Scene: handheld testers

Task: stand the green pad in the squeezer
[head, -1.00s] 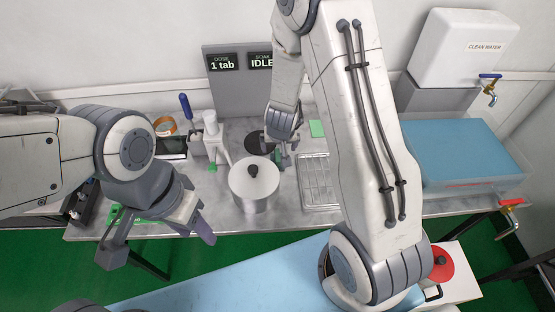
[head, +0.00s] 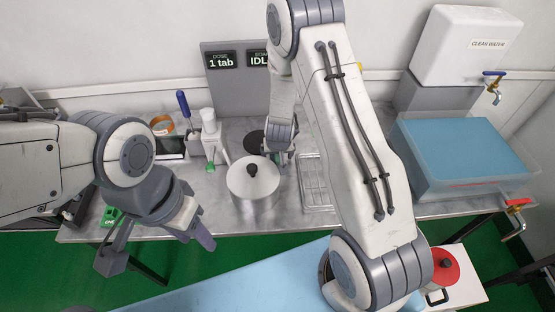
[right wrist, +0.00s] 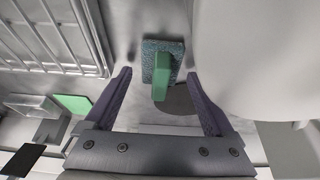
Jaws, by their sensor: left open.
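A block-shaped pad (right wrist: 155,50), bluish-green and speckled with a bright green grip, shows in the right wrist view. It lies between and a little beyond the fingers of my right gripper (right wrist: 158,78), which is open with nothing clamped. In the head view my right gripper (head: 281,158) is low over the counter behind the pot, and the pad is mostly hidden by it. My left gripper (head: 157,248) is open and empty in front of the counter.
A lidded metal pot (head: 253,187) stands close to my right gripper. A wire rack (head: 316,185) lies to its right. A blue water tub (head: 455,155) fills the right end. A flat green square (right wrist: 73,103) lies nearby. A grey display panel (head: 228,85) stands behind.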

